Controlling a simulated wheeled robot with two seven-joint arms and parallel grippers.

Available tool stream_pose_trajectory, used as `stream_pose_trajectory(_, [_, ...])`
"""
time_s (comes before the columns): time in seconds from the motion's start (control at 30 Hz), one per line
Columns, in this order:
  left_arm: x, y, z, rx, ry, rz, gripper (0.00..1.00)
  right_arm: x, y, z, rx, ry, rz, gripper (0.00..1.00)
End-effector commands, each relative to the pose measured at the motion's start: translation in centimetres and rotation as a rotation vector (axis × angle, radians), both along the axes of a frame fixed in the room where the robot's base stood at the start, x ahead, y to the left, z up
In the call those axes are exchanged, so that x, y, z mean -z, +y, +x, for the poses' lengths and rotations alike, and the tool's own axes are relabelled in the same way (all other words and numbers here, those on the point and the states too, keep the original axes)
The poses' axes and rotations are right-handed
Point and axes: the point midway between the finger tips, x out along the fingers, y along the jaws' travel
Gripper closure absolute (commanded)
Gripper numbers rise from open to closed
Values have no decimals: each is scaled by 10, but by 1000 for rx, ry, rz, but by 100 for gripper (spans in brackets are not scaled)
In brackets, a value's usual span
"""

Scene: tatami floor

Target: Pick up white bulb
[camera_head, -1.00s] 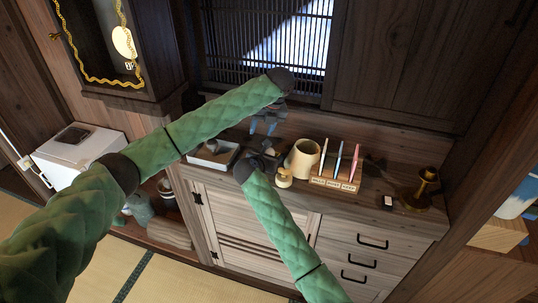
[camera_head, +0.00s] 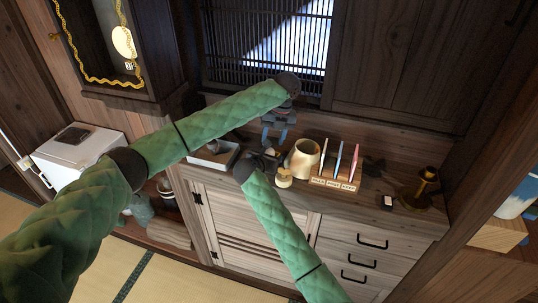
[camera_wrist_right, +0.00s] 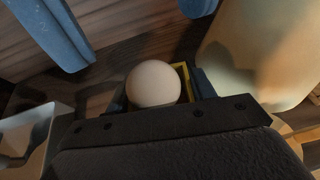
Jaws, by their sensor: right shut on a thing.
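The white bulb (camera_wrist_right: 153,84) is a round, pale ball in the right wrist view, between the fingers of my right gripper (camera_wrist_right: 158,92). In the head view, the right gripper (camera_head: 266,160) is low over the cabinet top, left of the cream vase, and shut on the bulb. The bulb is mostly hidden there, and I cannot tell whether it is clear of the surface. My left gripper (camera_head: 275,133) hangs just behind, with its blue fingers apart and nothing visible between them. Its fingers also show at the top of the right wrist view.
The cream vase (camera_head: 302,158) stands close to the right gripper, with a small cream-coloured object (camera_head: 285,178) in front. A pen stand (camera_head: 333,184) and a brass candlestick (camera_head: 420,190) are farther right. A white tray (camera_head: 228,157) lies left. A slatted window is behind.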

Motion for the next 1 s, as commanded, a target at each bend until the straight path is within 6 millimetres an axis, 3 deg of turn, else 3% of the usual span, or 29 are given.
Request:
stream_pose_trajectory(0.43, [47, 9, 6, 0, 1, 1, 55, 1, 0, 0, 0, 1, 0, 67])
stream_pose_trajectory(0.7, [51, 10, 6, 0, 0, 0, 55, 1, 0, 0, 0, 1, 0, 67])
stream_pose_trajectory(0.8, [51, 10, 6, 0, 0, 0, 73, 1, 0, 0, 0, 1, 0, 67])
stream_pose_trajectory(1.0, [51, 10, 6, 0, 0, 0, 74, 1, 0, 0, 0, 1, 0, 67])
